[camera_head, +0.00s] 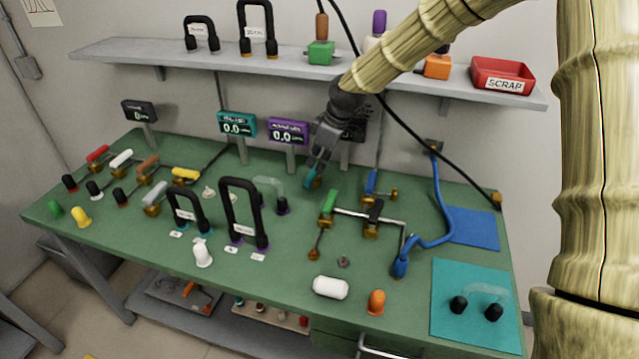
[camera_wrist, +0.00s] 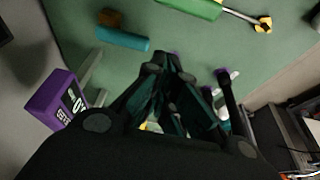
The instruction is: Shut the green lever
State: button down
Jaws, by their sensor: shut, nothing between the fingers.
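The green lever (camera_head: 329,202) sits on a brass valve in the pipework at the centre right of the green bench. Its green handle (camera_wrist: 192,8) also shows at the top edge of the wrist view, cut off by the frame. My gripper (camera_head: 316,168) is shut and empty. It hangs above the back of the bench, behind and slightly left of the green lever, and apart from it. In the wrist view my closed fingers (camera_wrist: 175,62) point at the bench top. Whether the lever lies along or across its pipe is hard to tell.
A teal lever (camera_head: 310,178) is close beside my fingertips. A blue lever (camera_head: 371,182) and a black lever (camera_head: 375,212) stand right of the green one. A purple display (camera_head: 288,132) and a tall black handle (camera_head: 243,213) stand to the left. A shelf (camera_head: 290,71) overhangs the back.

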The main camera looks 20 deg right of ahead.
aim_at(330, 204)
jog(key=p+x, duration=0.2)
jog(key=x, duration=0.7)
jog(key=shift+a+f, duration=0.1)
jog(key=shift+f, duration=0.3)
jog(key=d, duration=0.1)
jog(key=s+d+p, duration=0.1)
jog(key=shift+s+d+r, duration=0.1)
jog(key=shift+s+d, duration=0.2)
jog(key=shift+s, duration=0.05)
jog(key=shift+s+d+p, duration=0.2)
jog(key=shift+p, duration=0.15)
jog(key=shift+d, duration=0.1)
